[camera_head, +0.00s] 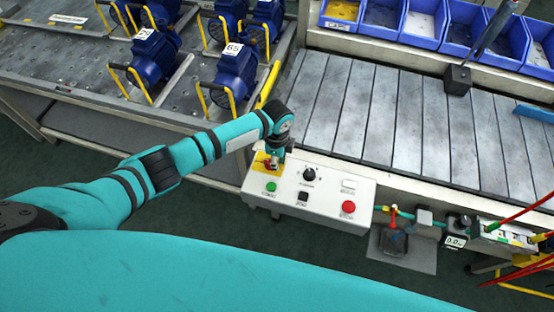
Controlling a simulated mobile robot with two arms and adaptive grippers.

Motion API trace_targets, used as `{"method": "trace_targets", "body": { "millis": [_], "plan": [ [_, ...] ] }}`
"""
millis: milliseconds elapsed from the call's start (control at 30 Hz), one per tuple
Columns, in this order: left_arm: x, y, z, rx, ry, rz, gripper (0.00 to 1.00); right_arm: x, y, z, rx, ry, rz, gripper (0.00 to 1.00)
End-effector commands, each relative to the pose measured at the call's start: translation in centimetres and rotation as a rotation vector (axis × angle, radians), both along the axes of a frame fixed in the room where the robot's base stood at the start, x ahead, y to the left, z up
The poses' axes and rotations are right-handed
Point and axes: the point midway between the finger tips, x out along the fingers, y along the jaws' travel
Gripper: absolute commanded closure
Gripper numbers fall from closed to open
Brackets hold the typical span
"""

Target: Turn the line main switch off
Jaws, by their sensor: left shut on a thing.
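The control box (329,186) is a light grey panel at the front edge of the conveyor. At its upper left corner is the line main switch (261,162), a yellow plate with a bit of red showing. My left gripper (272,160) comes down over this switch from above and is shut on its handle. The gripper hides most of the handle, so I cannot tell its angle. My right gripper is not in view.
The box also bears a green button (271,187), a black selector knob (309,174), a black button (303,196) and a red button (348,207). Blue pumps (237,72) stand at upper left. A slatted conveyor (395,110) and blue bins (426,22) lie behind.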

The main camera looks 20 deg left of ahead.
Motion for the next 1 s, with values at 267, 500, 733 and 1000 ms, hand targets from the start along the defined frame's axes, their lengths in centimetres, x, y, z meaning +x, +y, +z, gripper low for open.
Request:
{"method": "trace_targets", "body": {
  "millis": [267,500,733,1000],
  "plan": [
    [0.2,0.1,0.2,0.001,-0.004,0.004,0.77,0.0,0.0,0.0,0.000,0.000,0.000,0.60],
    [0.1,0.1,0.1,0.000,-0.002,0.002,0.62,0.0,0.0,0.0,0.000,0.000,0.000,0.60],
    [0.1,0.0,0.6,-0.001,-0.003,0.000,0.62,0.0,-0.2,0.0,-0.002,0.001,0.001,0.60],
    [0.2,0.1,5.4,0.000,-0.006,0.000,0.62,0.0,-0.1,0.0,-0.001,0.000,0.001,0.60]
  ]
}}
